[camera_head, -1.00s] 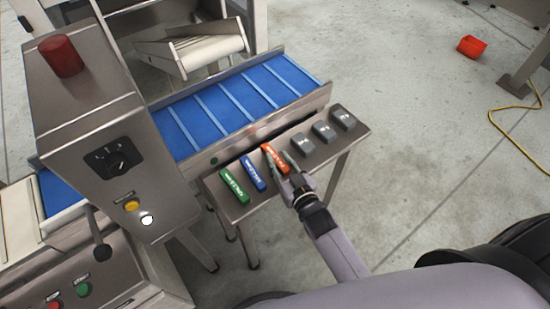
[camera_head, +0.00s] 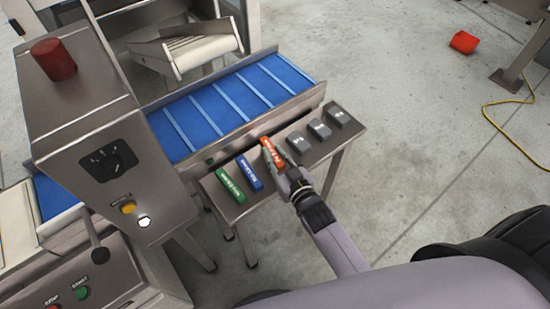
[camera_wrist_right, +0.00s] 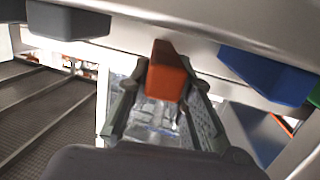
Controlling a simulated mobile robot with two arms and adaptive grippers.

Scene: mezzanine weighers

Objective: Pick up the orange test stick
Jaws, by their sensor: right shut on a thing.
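The orange test stick (camera_head: 271,152) is at the small steel side table. My right gripper (camera_head: 283,173) is shut on its near end. In the right wrist view the orange stick (camera_wrist_right: 167,72) sits between the two fingers (camera_wrist_right: 160,100). It looks slightly raised off the table, but the gap is hard to see. A blue stick (camera_head: 249,173) and a green stick (camera_head: 231,186) lie to its left on the table. The blue one also shows in the right wrist view (camera_wrist_right: 265,75). My left gripper is not in view.
Several grey blocks (camera_head: 319,129) stand on the steel table (camera_head: 242,207) to the right of the orange stick. A blue conveyor belt (camera_head: 232,108) runs behind it. A control box (camera_head: 110,130) stands at left. A red bin (camera_head: 464,42) lies on the floor.

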